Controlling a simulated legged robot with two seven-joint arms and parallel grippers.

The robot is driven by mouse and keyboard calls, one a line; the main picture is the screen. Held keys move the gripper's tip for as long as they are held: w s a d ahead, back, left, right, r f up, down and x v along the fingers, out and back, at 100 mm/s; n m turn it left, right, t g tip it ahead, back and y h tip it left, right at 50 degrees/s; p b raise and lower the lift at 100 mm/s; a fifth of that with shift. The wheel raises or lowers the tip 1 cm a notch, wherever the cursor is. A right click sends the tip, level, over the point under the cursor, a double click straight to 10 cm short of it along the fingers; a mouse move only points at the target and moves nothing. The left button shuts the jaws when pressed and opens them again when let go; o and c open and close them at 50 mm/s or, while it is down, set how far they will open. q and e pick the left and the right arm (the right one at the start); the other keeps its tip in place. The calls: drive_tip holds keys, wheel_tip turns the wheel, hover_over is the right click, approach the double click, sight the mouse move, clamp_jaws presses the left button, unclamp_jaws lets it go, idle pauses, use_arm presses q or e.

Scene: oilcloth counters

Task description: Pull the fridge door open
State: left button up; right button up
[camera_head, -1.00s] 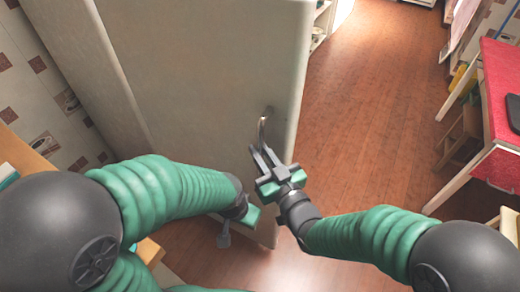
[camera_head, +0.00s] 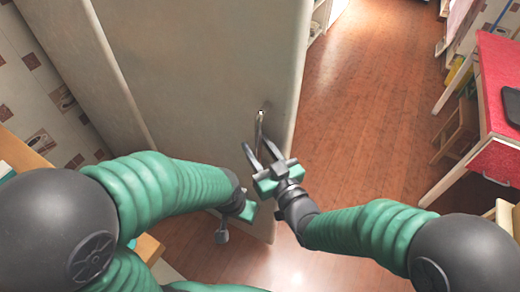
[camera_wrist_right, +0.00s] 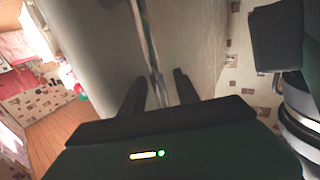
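The fridge door (camera_head: 205,70) is a tall pale grey-beige panel in the middle of the head view. Its curved metal handle (camera_head: 261,122) stands near the right edge. My right gripper (camera_head: 258,150) is open at the lower part of the handle. In the right wrist view the handle (camera_wrist_right: 153,62) runs between the two spread dark fingers (camera_wrist_right: 158,90), which look apart from it. My left gripper (camera_head: 222,234) is low in front of the door, partly hidden by its own arm; its finger opening does not show clearly.
A red-topped table (camera_head: 494,85) with a wooden stool (camera_head: 459,130) by it stands at the right. The brown wooden floor (camera_head: 370,90) between fridge and table is clear. A tiled wall (camera_head: 40,85) and wooden counter edge (camera_head: 25,155) are at the left.

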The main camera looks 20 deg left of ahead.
drive_tip(key=p+v, duration=1.4)
drive_tip(key=v, duration=0.2)
drive_tip(key=shift+s, duration=0.2)
drive_tip(key=shift+w, duration=0.1)
